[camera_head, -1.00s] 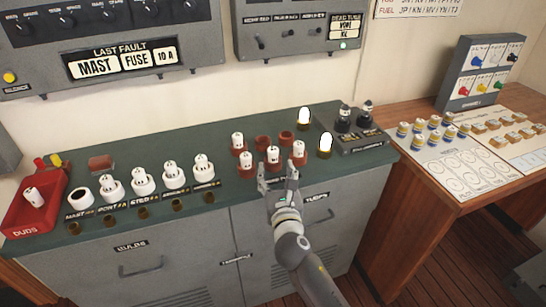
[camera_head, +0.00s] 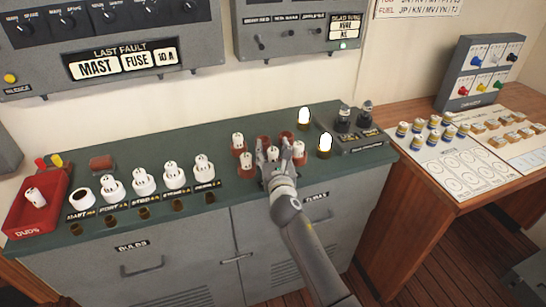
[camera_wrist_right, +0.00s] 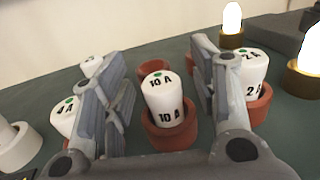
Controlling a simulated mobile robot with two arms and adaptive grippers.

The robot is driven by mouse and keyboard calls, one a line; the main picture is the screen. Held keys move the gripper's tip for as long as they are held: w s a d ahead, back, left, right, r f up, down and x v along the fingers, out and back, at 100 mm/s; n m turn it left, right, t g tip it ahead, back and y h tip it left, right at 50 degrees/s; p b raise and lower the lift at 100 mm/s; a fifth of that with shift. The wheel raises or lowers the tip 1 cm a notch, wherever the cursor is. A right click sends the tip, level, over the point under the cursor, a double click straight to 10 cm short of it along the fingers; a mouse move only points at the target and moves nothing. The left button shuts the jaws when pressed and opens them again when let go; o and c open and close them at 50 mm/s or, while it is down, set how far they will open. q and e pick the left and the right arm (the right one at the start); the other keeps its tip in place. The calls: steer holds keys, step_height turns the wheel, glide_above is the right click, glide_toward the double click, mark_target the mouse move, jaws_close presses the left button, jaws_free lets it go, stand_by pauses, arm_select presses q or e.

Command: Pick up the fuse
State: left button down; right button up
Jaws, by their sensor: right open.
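A white fuse marked 10 A (camera_wrist_right: 164,100) stands upright in a round red-brown holder (camera_wrist_right: 170,138). It also shows in the camera_head view (camera_head: 272,154), partly covered by my gripper. My right gripper (camera_head: 277,151) is open, with one finger on each side of this fuse; I see a gap on both sides in the wrist view. A fuse marked 4 A (camera_wrist_right: 64,117) stands left of the left finger, and a fuse marked 2 A (camera_wrist_right: 250,68) stands right of the right finger. My left gripper is not in view.
Another fuse (camera_head: 238,140) stands at the back left of the group. Lit bulbs (camera_head: 325,141) stand to the right. White sockets (camera_head: 174,176) line the counter's left, beside a red DUDS tray (camera_head: 15,222). The panel (camera_head: 120,62) reads MAST FUSE 10 A.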

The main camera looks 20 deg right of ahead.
steer(key=shift+c, duration=0.4)
steer(key=c, duration=1.1)
steer(key=shift+o, duration=0.2)
